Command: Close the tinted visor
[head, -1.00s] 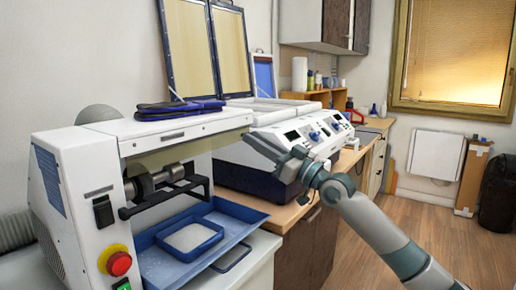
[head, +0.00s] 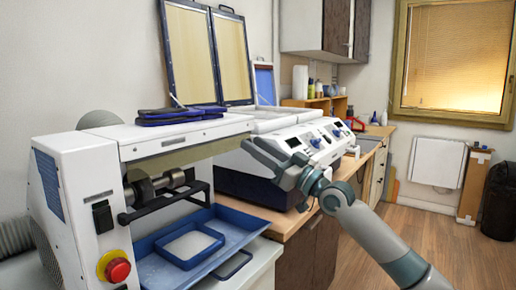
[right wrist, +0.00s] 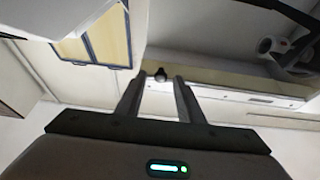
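The tinted visor (head: 192,155) is a see-through yellowish strip along the front of the white grinding machine, under its top cover and above the dark roller. It looks raised, with the opening below it uncovered. It also shows in the right wrist view as a tan band (right wrist: 225,84). A small dark knob (right wrist: 160,74) is at the visor's edge there. My right gripper (head: 246,150) is at the visor's right end; in the right wrist view its two fingers (right wrist: 159,80) are apart with the knob between their tips. Contact cannot be told. My left gripper is out of view.
A blue tray (head: 158,268) sits under the machine's roller. A red stop button (head: 118,270) is on its left front. A white machine with dials (head: 300,142) stands behind my right gripper on a wooden counter. Open floor (head: 450,235) lies to the right.

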